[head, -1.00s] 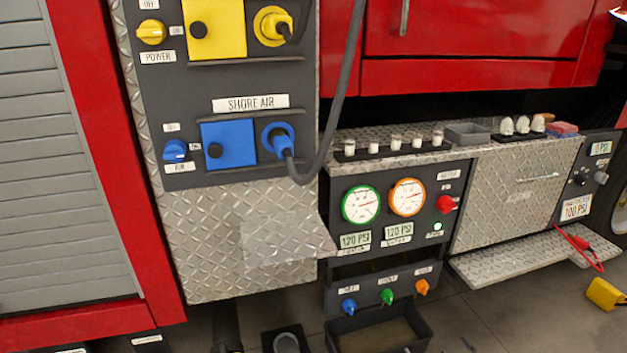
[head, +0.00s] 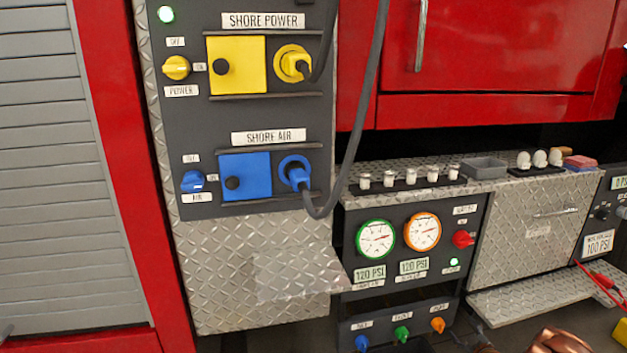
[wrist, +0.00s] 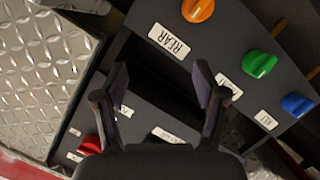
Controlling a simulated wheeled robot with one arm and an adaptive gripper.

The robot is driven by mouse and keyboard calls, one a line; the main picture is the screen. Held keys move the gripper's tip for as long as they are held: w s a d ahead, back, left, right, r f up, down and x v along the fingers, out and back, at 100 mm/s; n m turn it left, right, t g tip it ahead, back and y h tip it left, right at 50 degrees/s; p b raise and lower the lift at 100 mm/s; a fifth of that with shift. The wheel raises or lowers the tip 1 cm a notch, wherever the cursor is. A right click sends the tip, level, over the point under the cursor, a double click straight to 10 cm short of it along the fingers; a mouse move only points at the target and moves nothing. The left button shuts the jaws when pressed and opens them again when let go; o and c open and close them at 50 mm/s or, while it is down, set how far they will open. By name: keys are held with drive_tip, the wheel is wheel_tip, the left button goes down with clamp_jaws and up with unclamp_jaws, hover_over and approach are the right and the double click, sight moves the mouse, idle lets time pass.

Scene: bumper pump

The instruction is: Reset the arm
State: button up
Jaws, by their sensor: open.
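My gripper (wrist: 162,85) is open and empty in the wrist view, its two dark fingers spread apart. It is over the pump panel, near the label REAR. The orange knob (wrist: 197,10), green knob (wrist: 260,64) and blue knob (wrist: 297,104) are beyond and to the right of the fingers. A red knob (wrist: 90,145) is at the lower left.
The gauge panel (head: 455,240) has two gauges and labels of 120 PSI. A fold-down step (head: 540,290) juts out at the right. The shore panel (head: 190,120) holds yellow and blue plugs with a hanging cable (head: 360,120). Small cups and a grey tray (head: 484,168) stand on the ledge.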

drive_tip(key=a+r+m+g+h, duration=0.1)
drive_tip(key=a+r+m+g, duration=0.3)
drive_tip(key=a+r, duration=0.75)
drive_tip(key=s+a+r+g, duration=0.3)
drive_tip(key=s+a+r, duration=0.1)
drive_tip(key=s+r, duration=0.15)
drive_tip(key=s+a+r+m+g, duration=0.2)
drive_tip(key=s+a+r+g, duration=0.25)
drive_tip(key=s, duration=1.15)
drive_tip(key=s+a+r+m+g, duration=0.1)
drive_tip(key=s+a+r+g, duration=0.35)
drive_tip(key=s, duration=1.05)
drive_tip(key=s+a+r+m+g, duration=0.2)
drive_tip(key=s+a+r, duration=0.35)
drive_tip(key=s, duration=1.05)
wheel_tip(320, 180, up, 26)
drive_tip(key=t+p, duration=0.1)
drive_tip(key=p, duration=2.3)
drive_tip(key=shift+s+a+f+p, duration=0.25)
drive_tip(key=shift+s+a+p, duration=0.1)
drive_tip(key=shift+s+a, duration=0.05)
